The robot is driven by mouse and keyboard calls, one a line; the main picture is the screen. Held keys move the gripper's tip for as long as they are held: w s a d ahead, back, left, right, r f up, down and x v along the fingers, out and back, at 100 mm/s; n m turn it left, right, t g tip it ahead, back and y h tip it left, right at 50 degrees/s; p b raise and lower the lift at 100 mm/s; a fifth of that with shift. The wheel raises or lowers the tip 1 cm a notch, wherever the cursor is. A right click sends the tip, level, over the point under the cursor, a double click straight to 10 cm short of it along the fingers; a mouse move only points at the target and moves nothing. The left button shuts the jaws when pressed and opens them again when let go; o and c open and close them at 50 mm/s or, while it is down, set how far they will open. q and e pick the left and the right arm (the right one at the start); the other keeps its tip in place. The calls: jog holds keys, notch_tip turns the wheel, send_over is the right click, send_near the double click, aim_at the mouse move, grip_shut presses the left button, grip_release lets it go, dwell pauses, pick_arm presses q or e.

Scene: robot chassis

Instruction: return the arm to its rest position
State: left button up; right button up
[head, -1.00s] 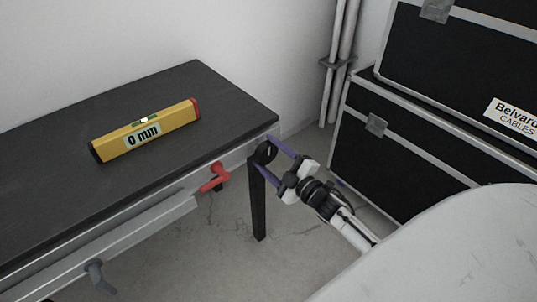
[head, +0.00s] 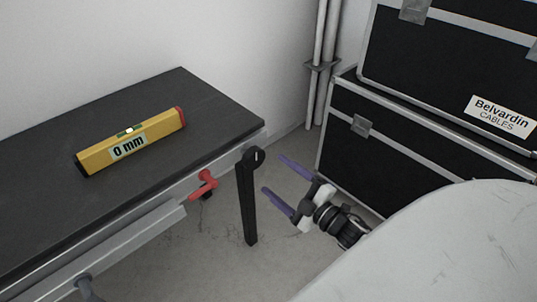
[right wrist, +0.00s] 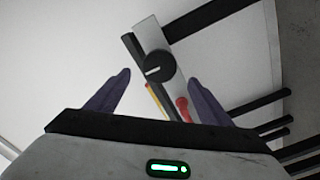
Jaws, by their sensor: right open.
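My right gripper (head: 280,181) is open and empty, its two purple fingers pointing left toward the table end. It is clear of the table's corner and of the black knob (head: 253,158) there. In the right wrist view, its fingers (right wrist: 160,97) stand apart on either side, with the black knob (right wrist: 152,66) seen beyond and between them. The right forearm is partly hidden behind the pale rounded surface at the lower right. My left gripper is not in view.
A dark table (head: 150,105) carries a yellow level (head: 130,141) marked "0 mm". A red handle (head: 203,185) sits on its front rail, and a black leg (head: 247,205) hangs at the corner. Black cases (head: 400,150) stand at right. Grey pipes (head: 320,70) rise behind. Floor between is clear.

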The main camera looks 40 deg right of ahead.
jog(key=shift+s, duration=0.35)
dwell(0.3)
jog(key=s+a+f+m+g, duration=0.4)
jog(key=s+a, duration=0.4)
jog(key=a, duration=0.2)
jog(key=s+a+f+m+g+y, duration=0.1)
jog(key=s+a+f+m+g, duration=0.4)
jog(key=a, duration=0.5)
jog(key=s+f, duration=0.2)
jog(key=s, duration=0.1)
jog(key=shift+s+a+f+m+p, duration=0.2)
jog(key=shift+a+f+m+p, duration=0.1)
jog(key=shift+a, duration=0.1)
jog(key=shift+d, duration=0.1)
dwell(0.4)
